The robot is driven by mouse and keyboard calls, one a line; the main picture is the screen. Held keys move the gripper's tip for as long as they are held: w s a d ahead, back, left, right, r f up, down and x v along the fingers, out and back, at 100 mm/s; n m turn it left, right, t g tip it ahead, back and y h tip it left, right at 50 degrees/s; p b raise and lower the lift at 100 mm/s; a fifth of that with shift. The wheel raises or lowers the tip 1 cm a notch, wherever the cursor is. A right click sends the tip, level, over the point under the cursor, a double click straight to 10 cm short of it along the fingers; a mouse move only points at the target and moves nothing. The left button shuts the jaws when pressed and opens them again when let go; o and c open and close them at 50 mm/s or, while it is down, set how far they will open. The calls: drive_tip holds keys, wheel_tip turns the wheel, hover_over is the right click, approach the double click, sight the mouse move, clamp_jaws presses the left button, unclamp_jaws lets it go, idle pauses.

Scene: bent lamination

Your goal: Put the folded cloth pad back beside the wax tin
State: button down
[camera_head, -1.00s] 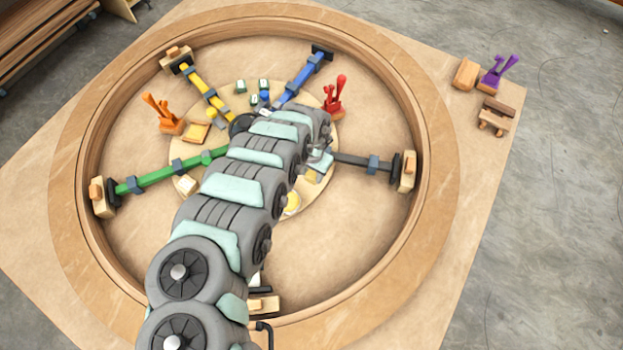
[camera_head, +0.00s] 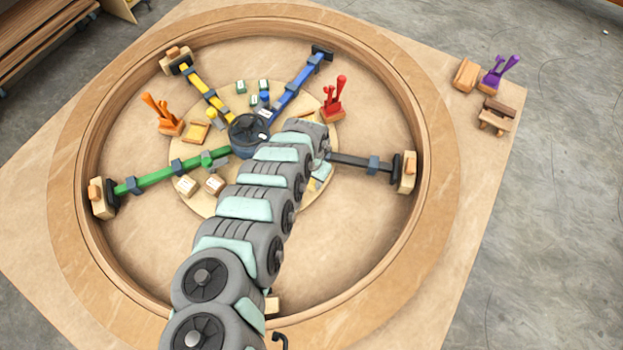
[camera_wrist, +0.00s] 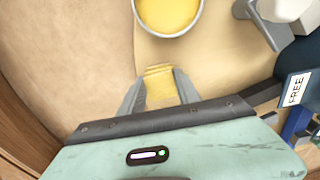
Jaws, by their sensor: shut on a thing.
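In the wrist view, my gripper (camera_wrist: 160,92) is shut on the folded cloth pad (camera_wrist: 159,86), a small yellow piece with layered folds, held between the two grey fingers. The wax tin (camera_wrist: 168,14), a round pale container with yellow wax inside, is just beyond the fingertips, cut by the top edge of the view. A small gap separates pad and tin. I cannot tell whether the pad touches the surface. In the head view, my arm hides the wax tin and most of the gripper.
A FREE label (camera_wrist: 297,89) and a grey clamp part (camera_wrist: 262,22) are at the right of the wrist view. In the head view, the dark hub (camera_head: 248,130), red clamp (camera_head: 334,100) and black spoke (camera_head: 355,160) lie near my arm.

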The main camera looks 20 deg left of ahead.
drive_tip(key=c, duration=0.9)
unclamp_jaws()
drive_tip(key=shift+f, duration=0.1)
drive_tip(key=shift+o, duration=0.2)
